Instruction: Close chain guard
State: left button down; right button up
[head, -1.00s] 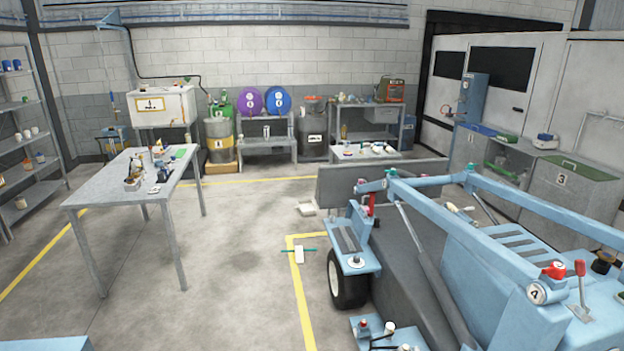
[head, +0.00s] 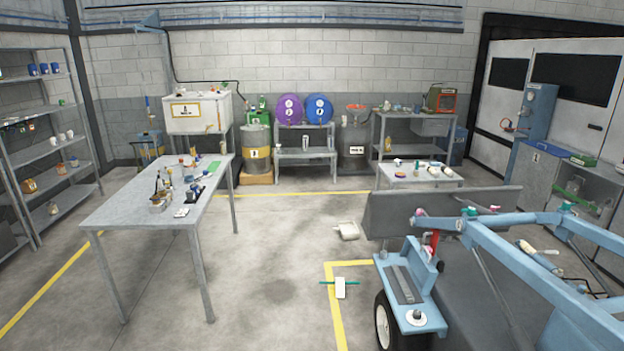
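I cannot pick out a chain guard for certain in the head view. A light blue machine (head: 529,229) with a tubular frame fills the lower right and runs out of the picture. On its near left side is a blue step-like bracket (head: 436,310) with dark slats, above a black tyre (head: 384,327). A red lever (head: 435,241) stands at the bracket's far end. A dark grey panel (head: 398,215) stands upright at the machine's far end. Neither of my grippers is in view.
A grey metal table (head: 125,208) with bottles and small tools stands at the left. Shelves (head: 40,147) line the left wall. Purple (head: 290,109) and blue (head: 319,109) reels are at the back. Open floor (head: 268,245) lies between table and machine; a white object with green bars (head: 340,288) lies there.

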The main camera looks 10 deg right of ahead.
aim_at(426, 272)
jog(key=i+j+z, duration=0.1)
jog(key=i, duration=1.75)
jog(key=i+z, duration=0.25)
jog(key=z, duration=0.15)
jog(key=i+z, duration=0.3)
jog(key=z, duration=0.15)
jog(key=i+j+z, duration=0.15)
jog(key=z, duration=0.25)
jog(key=i+j, duration=0.05)
